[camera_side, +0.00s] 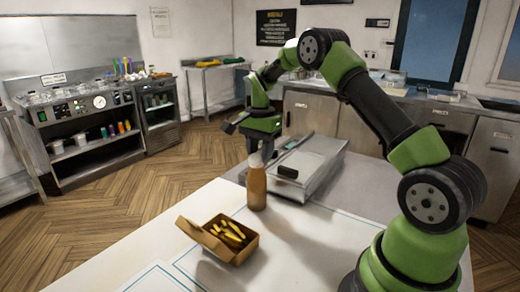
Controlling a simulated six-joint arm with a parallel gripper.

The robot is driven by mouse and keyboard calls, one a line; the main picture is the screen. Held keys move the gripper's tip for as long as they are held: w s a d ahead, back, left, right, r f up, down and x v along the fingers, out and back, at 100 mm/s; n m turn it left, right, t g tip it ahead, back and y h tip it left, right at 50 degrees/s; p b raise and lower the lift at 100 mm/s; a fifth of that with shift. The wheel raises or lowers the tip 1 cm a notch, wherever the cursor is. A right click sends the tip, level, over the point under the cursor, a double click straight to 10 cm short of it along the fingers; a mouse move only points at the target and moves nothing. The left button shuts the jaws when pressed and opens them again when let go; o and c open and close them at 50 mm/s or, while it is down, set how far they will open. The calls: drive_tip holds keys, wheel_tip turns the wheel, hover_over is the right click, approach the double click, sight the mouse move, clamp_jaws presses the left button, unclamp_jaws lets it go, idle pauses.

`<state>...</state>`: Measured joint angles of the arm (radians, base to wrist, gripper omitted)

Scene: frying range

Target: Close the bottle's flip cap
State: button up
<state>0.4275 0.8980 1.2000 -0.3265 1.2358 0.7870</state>
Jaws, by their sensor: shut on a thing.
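The bottle (257,186) stands upright on the white table, brown-orange with a pale top. My gripper (257,148) points down directly over it, with its jaws shut at the bottle's top. The flip cap is mostly hidden by the gripper and too small to make out, so I cannot tell whether it is open or shut.
An open cardboard box (216,245) of yellow fries sits in front and left of the bottle. A metal tray unit (318,165) lies behind and right, with a small black object (288,172) at its near end. The white table (300,250) is clear at front right.

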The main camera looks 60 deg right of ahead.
drive_tip(key=shift+d+f+y, duration=0.35)
drive_tip(key=shift+y, duration=0.45)
drive_tip(key=shift+f+y, duration=0.2)
drive_tip(key=shift+y, duration=0.5)
drive_tip(key=o, duration=0.9)
drive_tip(key=shift+o, duration=0.2)
drive_tip(key=v, duration=1)
